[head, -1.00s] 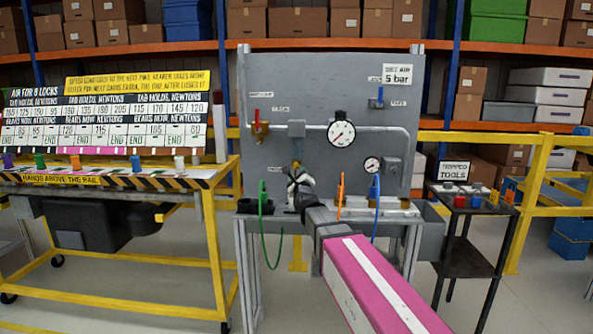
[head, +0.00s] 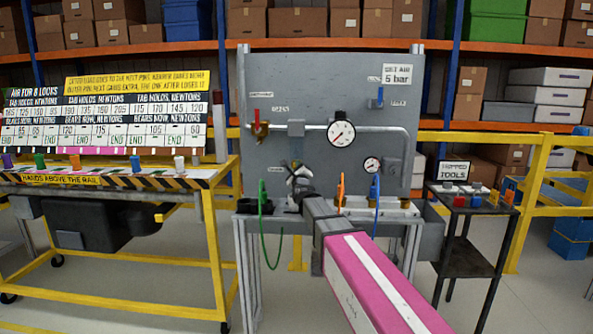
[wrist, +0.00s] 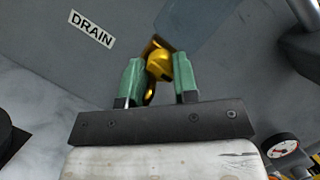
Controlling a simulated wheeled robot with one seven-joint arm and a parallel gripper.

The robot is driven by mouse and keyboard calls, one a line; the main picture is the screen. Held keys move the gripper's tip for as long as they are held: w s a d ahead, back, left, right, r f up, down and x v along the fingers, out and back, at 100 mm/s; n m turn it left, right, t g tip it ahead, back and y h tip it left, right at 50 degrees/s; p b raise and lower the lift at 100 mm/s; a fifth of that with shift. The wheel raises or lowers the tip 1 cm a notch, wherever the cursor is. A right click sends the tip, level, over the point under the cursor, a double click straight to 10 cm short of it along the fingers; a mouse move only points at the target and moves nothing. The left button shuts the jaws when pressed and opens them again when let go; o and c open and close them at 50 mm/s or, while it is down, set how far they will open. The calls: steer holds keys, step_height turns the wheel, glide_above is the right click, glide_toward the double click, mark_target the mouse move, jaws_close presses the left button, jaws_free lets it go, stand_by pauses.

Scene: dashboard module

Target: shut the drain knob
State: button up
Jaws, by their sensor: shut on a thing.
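The drain knob (wrist: 158,65) is brass-yellow and sits beside the DRAIN label (wrist: 91,29) on the grey panel in the wrist view. My gripper (wrist: 159,76) has its green fingers on both sides of the knob, shut on it. In the head view my gripper (head: 299,176) is at the lower middle of the panel (head: 340,85), right of the small drain label. The knob is largely hidden there by the gripper and arm. The knob's exact turn angle cannot be told.
A large gauge (head: 340,132) and a smaller gauge (head: 371,164) are on the panel. A red-handled valve (head: 257,126) is at its left and a blue handle (head: 379,97) at upper right. Green, orange and blue hoses (head: 375,190) stand near the gripper.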

steer(key=shift+n+g+y, duration=0.4)
steer(key=shift+n, duration=1.2)
steer(key=o, duration=0.9)
steer(key=v, duration=1.1)
steer(key=shift+r, duration=0.1)
